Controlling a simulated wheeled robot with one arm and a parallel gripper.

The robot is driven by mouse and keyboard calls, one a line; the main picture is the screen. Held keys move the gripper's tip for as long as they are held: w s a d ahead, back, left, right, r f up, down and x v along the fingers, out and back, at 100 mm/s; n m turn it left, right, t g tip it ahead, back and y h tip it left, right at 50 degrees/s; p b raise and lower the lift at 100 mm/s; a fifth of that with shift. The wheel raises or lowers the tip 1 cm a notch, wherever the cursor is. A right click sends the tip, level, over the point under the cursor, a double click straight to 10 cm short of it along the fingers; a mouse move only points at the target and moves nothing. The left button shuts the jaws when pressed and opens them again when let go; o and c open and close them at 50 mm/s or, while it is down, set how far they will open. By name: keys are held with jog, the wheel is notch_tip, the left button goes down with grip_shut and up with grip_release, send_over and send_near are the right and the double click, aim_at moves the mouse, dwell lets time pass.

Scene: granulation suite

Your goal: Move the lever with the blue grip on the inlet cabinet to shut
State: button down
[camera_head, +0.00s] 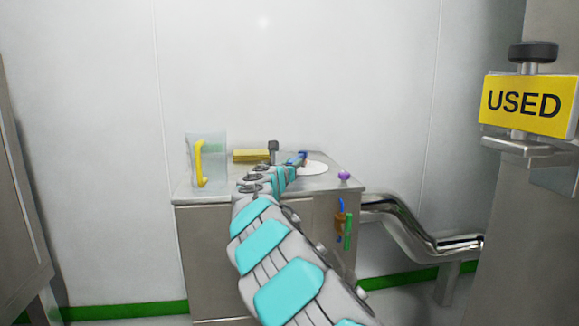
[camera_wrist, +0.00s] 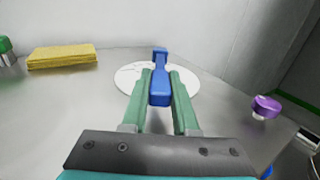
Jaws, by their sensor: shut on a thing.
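The inlet cabinet (camera_head: 202,230) stands against the back wall, with a grey metal top. A white round plate (camera_head: 316,168) lies on its top and also shows in the wrist view (camera_wrist: 187,90). The lever's blue grip (camera_wrist: 160,92) lies over this plate, pointing away toward the wall. In the head view the blue grip (camera_head: 301,155) is partly hidden by my gripper (camera_head: 296,163). In the wrist view the green fingers of my gripper (camera_wrist: 161,76) are on both sides of the blue grip, shut on it. Marks on the plate are too faint to read.
On the cabinet top are a yellow pad (camera_head: 251,156), a clear holder with a yellow handle (camera_head: 200,164) and a purple knob (camera_head: 344,175) at the right. Coloured handles (camera_head: 348,230) hang at the right front. A metal pipe (camera_head: 405,225) runs right. A USED sign (camera_head: 525,105) stands nearer.

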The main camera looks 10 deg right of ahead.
jog(key=shift+s+d+f+n+t+y+b, duration=0.1)
jog(key=shift+s+d+n+t+y+b, duration=0.15)
jog(key=shift+d+n+y+b, duration=0.45)
jog(key=shift+s+d+f+n+t+y+b, duration=0.1)
jog(key=shift+s+d+n+t+y+b, duration=0.25)
jog(key=shift+y+b, duration=0.5)
jog(key=shift+s+d+n+t+y+b, duration=0.1)
jog(key=shift+d+n+t+y+b, duration=0.1)
jog(key=shift+d+n+y+b, duration=0.45)
jog(key=y+b, duration=0.1)
jog(key=d+n+y+b, duration=0.1)
jog(key=y, duration=0.1)
jog(key=shift+d+n+t+b, duration=0.3)
jog(key=shift+b, duration=0.1)
jog(key=shift+d+r+n+y+b, duration=0.1)
jog(key=shift+d+n+y+b, duration=0.5)
jog(key=shift+y, duration=0.6)
jog(key=shift+d+r+n+y, duration=0.2)
jog(key=shift+d+n+y, duration=0.2)
jog(key=shift+n+y, duration=0.3)
jog(key=shift+r, duration=0.1)
jog(key=c, duration=0.7)
grip_release()
